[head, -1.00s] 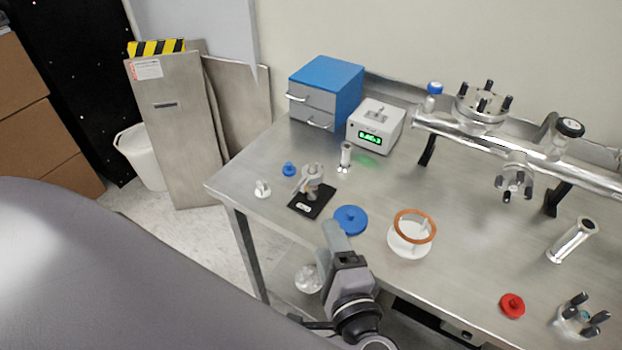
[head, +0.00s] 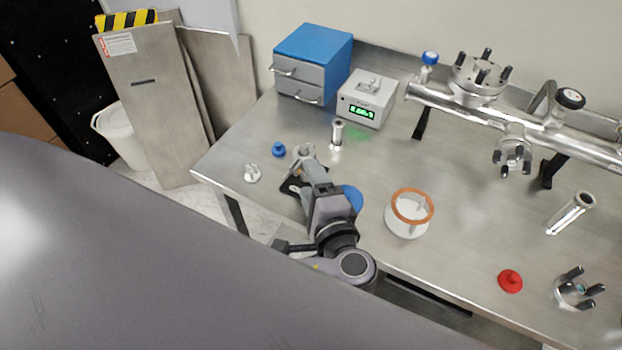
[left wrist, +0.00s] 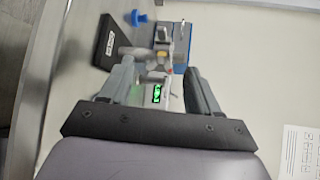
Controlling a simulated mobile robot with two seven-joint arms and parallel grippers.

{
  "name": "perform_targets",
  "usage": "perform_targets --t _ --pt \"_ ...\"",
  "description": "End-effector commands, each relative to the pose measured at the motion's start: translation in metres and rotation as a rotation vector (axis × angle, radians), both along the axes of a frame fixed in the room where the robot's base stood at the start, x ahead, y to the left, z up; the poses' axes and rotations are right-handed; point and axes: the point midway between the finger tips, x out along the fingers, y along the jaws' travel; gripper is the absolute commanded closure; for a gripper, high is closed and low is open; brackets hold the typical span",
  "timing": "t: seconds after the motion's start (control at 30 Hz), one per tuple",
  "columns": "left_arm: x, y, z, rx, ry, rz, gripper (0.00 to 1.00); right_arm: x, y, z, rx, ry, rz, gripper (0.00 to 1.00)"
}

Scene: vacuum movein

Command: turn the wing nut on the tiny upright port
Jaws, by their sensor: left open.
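The tiny upright port (head: 303,152) stands on a small black base (head: 289,187) near the table's left front, with a metal clamp around its top. My left gripper (head: 310,168) is right at the port, over the base, and hides much of it in the head view. In the left wrist view, the left gripper (left wrist: 158,70) is open, its two fingers apart. The black base (left wrist: 107,42) lies beyond the left finger, and the clamp's metal parts (left wrist: 158,56) show between the fingertips. I cannot tell the wing nut clearly from the clamp, nor whether a finger touches it.
A blue cap (head: 278,149), a white fitting (head: 252,173) and a short metal tube (head: 337,134) stand close by. A blue disc (head: 353,197) is partly behind my gripper. A digital readout box (head: 367,100) and blue drawer cabinet (head: 315,60) stand behind.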

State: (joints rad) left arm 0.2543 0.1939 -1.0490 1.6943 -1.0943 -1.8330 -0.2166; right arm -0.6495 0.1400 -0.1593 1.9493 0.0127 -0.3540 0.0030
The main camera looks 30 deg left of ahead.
Motion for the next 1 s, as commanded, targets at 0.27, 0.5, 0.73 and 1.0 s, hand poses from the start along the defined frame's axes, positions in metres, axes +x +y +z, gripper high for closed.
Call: perform_targets --t 0.27,0.5,0.73,1.0 --pt "0.0039 0.0038 -0.0011 -0.002 0.001 0.001 0.38 0.0 -0.0001 0.0004 0.001 0.0 -0.001 0.7" --pt "0.0036 0.0036 -0.0011 -0.001 0.0 0.0 0.95 0.0 -0.0002 0.0003 0.001 0.001 -0.001 0.7" --pt "0.0035 0.0035 -0.0008 -0.001 0.013 0.0 0.95 0.0001 -0.0002 0.0004 -0.001 0.0 -0.001 0.7" --pt "0.0039 0.003 0.0011 -0.001 0.129 0.002 0.95 0.0001 -0.0001 0.0004 0.0 0.0 0.0 0.7"
